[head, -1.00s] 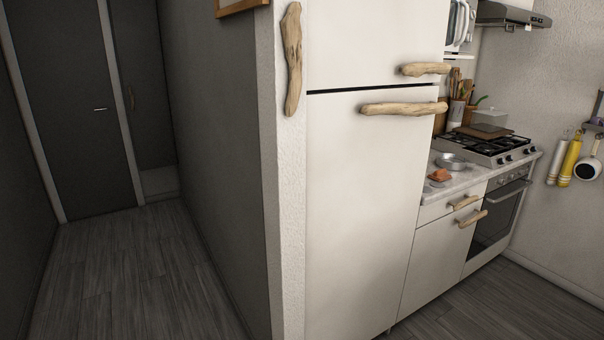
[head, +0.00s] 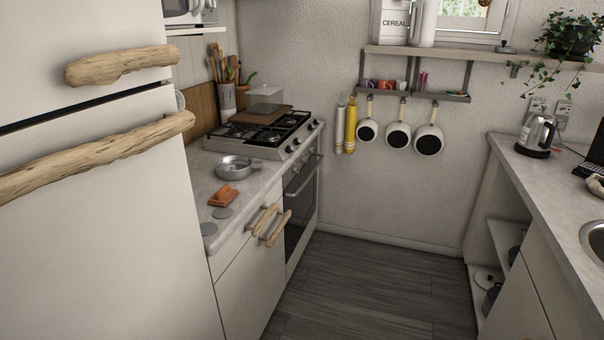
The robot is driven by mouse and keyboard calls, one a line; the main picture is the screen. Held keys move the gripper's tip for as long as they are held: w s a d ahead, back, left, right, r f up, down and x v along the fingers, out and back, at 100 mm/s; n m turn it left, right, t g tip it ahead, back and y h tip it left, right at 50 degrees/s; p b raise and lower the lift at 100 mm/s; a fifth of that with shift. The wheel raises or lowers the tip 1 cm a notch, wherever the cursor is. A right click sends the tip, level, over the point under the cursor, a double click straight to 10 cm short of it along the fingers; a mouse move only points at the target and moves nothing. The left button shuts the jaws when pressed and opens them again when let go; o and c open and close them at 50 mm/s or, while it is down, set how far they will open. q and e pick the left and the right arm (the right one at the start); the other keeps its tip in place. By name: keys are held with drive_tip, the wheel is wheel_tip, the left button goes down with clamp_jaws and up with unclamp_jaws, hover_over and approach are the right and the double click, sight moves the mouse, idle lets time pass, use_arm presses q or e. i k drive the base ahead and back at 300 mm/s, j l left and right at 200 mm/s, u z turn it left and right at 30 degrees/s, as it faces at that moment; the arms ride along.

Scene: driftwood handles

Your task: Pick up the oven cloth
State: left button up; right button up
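A small orange-brown folded item (head: 224,195), which looks like the oven cloth, lies on the counter (head: 241,202) left of the stove. It sits just in front of a metal pan (head: 236,168) and beside flat grey discs (head: 221,213). It is small in view, so I cannot be sure of its material. Neither of my grippers is in view.
The white fridge (head: 100,230) with driftwood handles (head: 122,65) stands close at left. The stove (head: 262,136) and oven are beyond the counter. Pans (head: 398,137) hang on the back wall. A counter with a kettle (head: 536,135) is at right. The floor (head: 375,285) between is clear.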

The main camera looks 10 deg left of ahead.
sight(223, 196)
drive_tip(key=i+j+z, duration=0.1)
drive_tip(key=i+z, duration=0.35)
drive_tip(key=i, duration=1)
drive_tip(key=i+u, duration=0.3)
drive_tip(key=i+l+u, duration=0.2)
drive_tip(key=u, duration=0.15)
drive_tip(key=i, duration=0.1)
